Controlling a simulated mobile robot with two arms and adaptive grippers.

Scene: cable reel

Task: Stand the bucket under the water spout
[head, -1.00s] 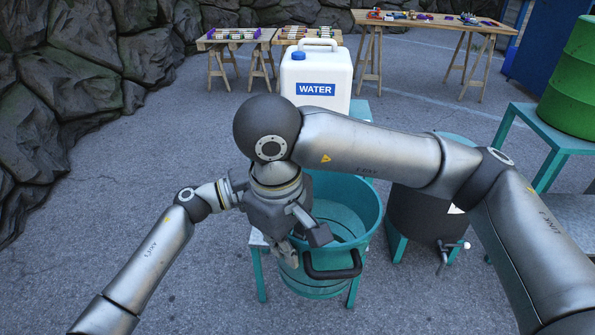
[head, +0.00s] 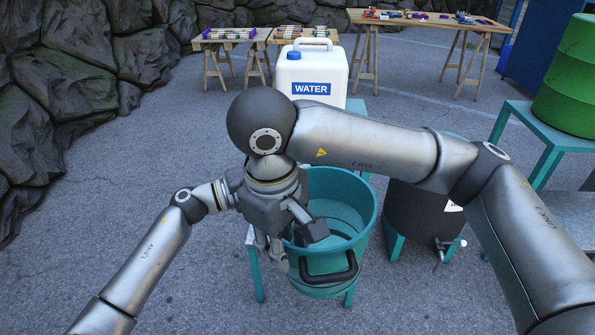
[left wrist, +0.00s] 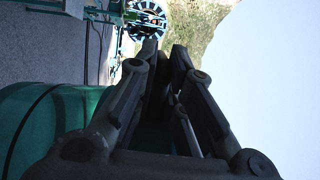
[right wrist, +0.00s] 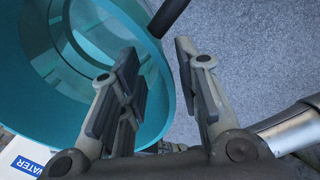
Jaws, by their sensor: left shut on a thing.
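The teal bucket (head: 362,215) stands upright, seemingly on a small teal-legged stand (head: 258,275), its black handle (head: 330,272) facing me. My right gripper (head: 292,242) is at the bucket's near left rim. My left gripper is mostly hidden in the head view. In the left wrist view its fingers (left wrist: 165,70) are closed together next to the bucket (left wrist: 45,120); what they grip is hidden, probably the bucket. A tap, the water spout (head: 440,252), sits low on a dark barrel (head: 410,215).
A white water jug (head: 312,75) stands behind the bucket. A green drum (head: 568,75) is on a teal stand (head: 520,110) at right. Trestle tables (head: 430,20) are at the back and rocks (head: 60,80) at left. Open pavement lies at front left.

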